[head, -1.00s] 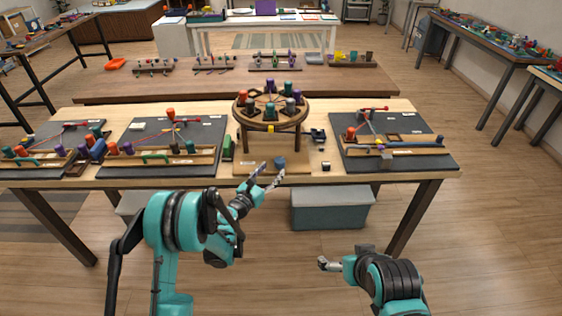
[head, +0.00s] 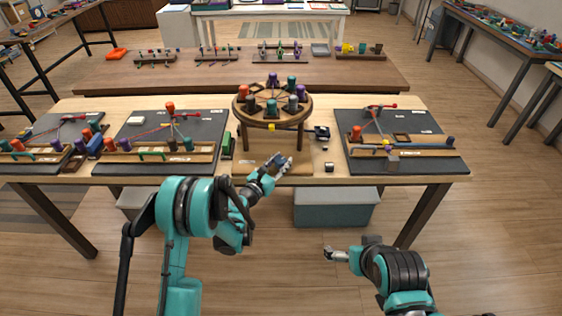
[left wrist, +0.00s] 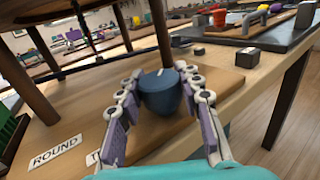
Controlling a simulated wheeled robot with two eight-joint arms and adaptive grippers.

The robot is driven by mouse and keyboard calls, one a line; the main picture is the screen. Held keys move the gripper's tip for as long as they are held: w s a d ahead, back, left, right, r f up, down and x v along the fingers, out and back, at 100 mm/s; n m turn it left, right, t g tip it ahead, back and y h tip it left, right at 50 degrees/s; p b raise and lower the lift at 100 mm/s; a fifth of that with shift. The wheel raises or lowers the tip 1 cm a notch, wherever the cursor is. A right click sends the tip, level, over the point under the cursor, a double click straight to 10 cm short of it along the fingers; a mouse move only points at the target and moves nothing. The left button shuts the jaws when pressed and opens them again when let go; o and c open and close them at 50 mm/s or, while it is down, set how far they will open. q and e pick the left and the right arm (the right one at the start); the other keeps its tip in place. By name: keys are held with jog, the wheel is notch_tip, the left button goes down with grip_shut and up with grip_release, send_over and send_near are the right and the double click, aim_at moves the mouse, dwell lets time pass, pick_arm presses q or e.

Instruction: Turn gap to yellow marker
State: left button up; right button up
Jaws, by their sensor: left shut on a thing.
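A round wooden disk (head: 273,122) stands on legs on the work table and carries several coloured bobbins, with thin cords running to its middle. A small yellow marker (head: 271,127) is at its front rim. I cannot tell clearly where the gap between bobbins is. A blue knob (left wrist: 160,93) with a white mark on top sits on the wooden base under the disk. My left gripper (head: 280,164) is shut on the blue knob, its purple-padded fingers at both sides in the left wrist view. My right gripper (head: 331,254) hangs low in front of the table, empty; its opening is unclear.
Dark boards with pegs and cords lie left (head: 150,132) and right (head: 385,130) of the stand. A green block (head: 228,145) stands close on the left, and small dark blocks (head: 329,167) on the right. A grey bin (head: 336,208) is below the table.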

pick_arm(q)
jog(key=shift+n+t+y, duration=0.3)
jog(key=shift+n+y, duration=0.1)
jog(key=shift+y, duration=0.2)
jog(key=n+t+y, duration=0.1)
jog(key=n+y, duration=0.1)
jog(key=n+t+y, duration=0.1)
jog(key=y, duration=0.2)
jog(key=shift+d+n+y, duration=0.15)
jog(key=shift+n+y, duration=0.15)
jog(key=shift+n, duration=0.1)
jog(key=n+y, duration=0.4)
jog(key=y, duration=0.2)
jog(key=shift+y, duration=0.4)
jog(key=n+g+y, duration=0.1)
jog(key=n+y, duration=0.1)
jog(key=n+g+y, duration=0.1)
jog(key=n+y, duration=0.1)
jog(key=y, duration=0.1)
jog(key=shift+g+y, duration=0.3)
jog(key=shift+a+n+g+y, duration=0.15)
jog(key=shift+n+g+y, duration=1)
jog(key=shift+y, duration=0.1)
jog(key=shift+a+n+g+y, duration=0.15)
jog(key=shift+n+g+y, duration=1)
jog(key=shift+y, duration=0.1)
jog(key=o, duration=1.2)
